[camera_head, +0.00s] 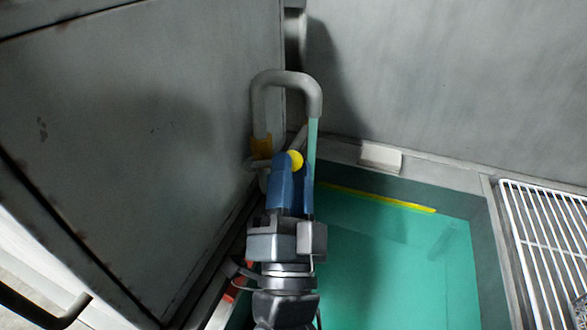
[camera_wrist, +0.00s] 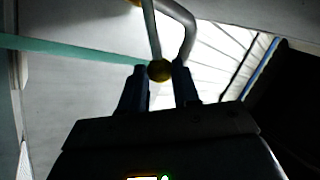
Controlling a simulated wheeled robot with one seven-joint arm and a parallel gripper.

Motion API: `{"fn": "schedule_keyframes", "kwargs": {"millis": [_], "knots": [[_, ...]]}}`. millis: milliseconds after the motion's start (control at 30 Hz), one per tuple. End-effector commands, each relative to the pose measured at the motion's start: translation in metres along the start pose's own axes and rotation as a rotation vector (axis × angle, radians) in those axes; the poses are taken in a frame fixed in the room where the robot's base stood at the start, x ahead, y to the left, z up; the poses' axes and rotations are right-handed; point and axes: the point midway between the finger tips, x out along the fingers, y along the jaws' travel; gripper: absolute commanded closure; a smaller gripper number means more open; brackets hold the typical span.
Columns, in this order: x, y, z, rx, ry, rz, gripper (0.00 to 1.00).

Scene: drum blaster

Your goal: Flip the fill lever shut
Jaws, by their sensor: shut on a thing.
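The fill lever ends in a yellow ball knob (camera_head: 295,159), which sits between my blue fingertips. In the wrist view the knob (camera_wrist: 160,71) shows at the tips, with a thin rod running up from it. My gripper (camera_head: 291,172) is shut on this knob. A yellow valve part (camera_head: 260,147) sits on the grey bent fill pipe (camera_head: 287,79), just left of and above my fingers. A teal stream (camera_head: 312,140) falls from the pipe's outlet.
A tank of teal water (camera_head: 400,270) lies below and right of my arm, with a yellow line along its far side. A grey wall panel (camera_head: 130,130) stands close on the left. A white wire rack (camera_head: 545,230) is at the right.

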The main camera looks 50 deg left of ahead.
Motion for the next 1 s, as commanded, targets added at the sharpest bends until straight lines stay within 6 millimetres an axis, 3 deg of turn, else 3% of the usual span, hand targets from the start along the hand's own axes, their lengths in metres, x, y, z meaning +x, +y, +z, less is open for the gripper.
{"fn": "schedule_keyframes", "kwargs": {"millis": [267,300,533,1000], "knots": [[0.0004,0.0008,-0.0011,-0.002,0.002,0.001,1.0],[0.0004,0.0008,-0.001,-0.002,0.002,0.001,0.65],[0.0003,0.0004,-0.0005,-0.002,0.0,0.0,0.43],[-0.0056,0.0016,0.0006,-0.002,-0.001,0.001,0.43]]}}
